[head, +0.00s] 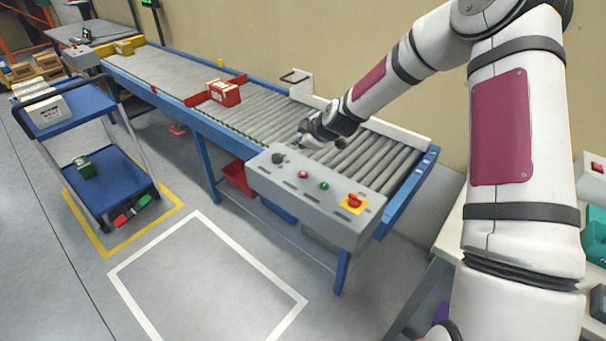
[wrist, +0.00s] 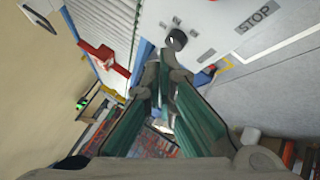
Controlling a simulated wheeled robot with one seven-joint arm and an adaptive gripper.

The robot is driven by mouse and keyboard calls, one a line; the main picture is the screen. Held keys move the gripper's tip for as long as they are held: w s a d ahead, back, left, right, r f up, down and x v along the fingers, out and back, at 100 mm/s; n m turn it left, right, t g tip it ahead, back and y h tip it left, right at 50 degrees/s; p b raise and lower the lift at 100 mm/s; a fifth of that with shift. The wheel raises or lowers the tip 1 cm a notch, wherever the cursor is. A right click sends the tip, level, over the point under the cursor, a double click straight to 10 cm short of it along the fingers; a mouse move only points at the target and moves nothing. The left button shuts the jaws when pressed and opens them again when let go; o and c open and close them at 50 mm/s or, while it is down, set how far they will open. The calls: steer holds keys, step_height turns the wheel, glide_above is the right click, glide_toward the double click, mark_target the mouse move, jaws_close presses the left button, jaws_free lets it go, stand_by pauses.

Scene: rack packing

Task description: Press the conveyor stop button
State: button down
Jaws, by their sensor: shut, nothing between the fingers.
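The grey control box (head: 315,195) sits at the near end of the conveyor. Its top carries a black knob (head: 278,158), a small red button (head: 303,174), a green button (head: 323,186) and a larger red button on a yellow plate (head: 353,203). My gripper (head: 303,139) is shut and empty, above the rollers just behind the box's knob end, apart from the red buttons. In the wrist view the shut fingers (wrist: 166,62) point near the black knob (wrist: 177,39). A STOP label (wrist: 257,15) shows on the panel there; no red button is clearly visible beside it.
The roller conveyor (head: 268,113) carries a red box (head: 224,93) by a red bar, with a yellow box (head: 124,47) farther along. A blue trolley (head: 70,112) stands left. A white-outlined floor area (head: 205,280) is clear. A side table is at right, behind my arm.

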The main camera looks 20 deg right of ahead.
mark_target(301, 175)
steer(key=shift+f+b, duration=1.45)
steer(key=shift+f, duration=2.85)
steer(key=shift+f, duration=0.4)
steer(key=shift+f+b, duration=0.3)
steer(key=shift+f, duration=0.1)
steer(key=shift+r, duration=0.1)
steer(key=shift+r+p, duration=0.35)
steer(key=shift+r, duration=0.4)
steer(key=shift+r+p, duration=0.9)
steer(key=shift+r, duration=1.6)
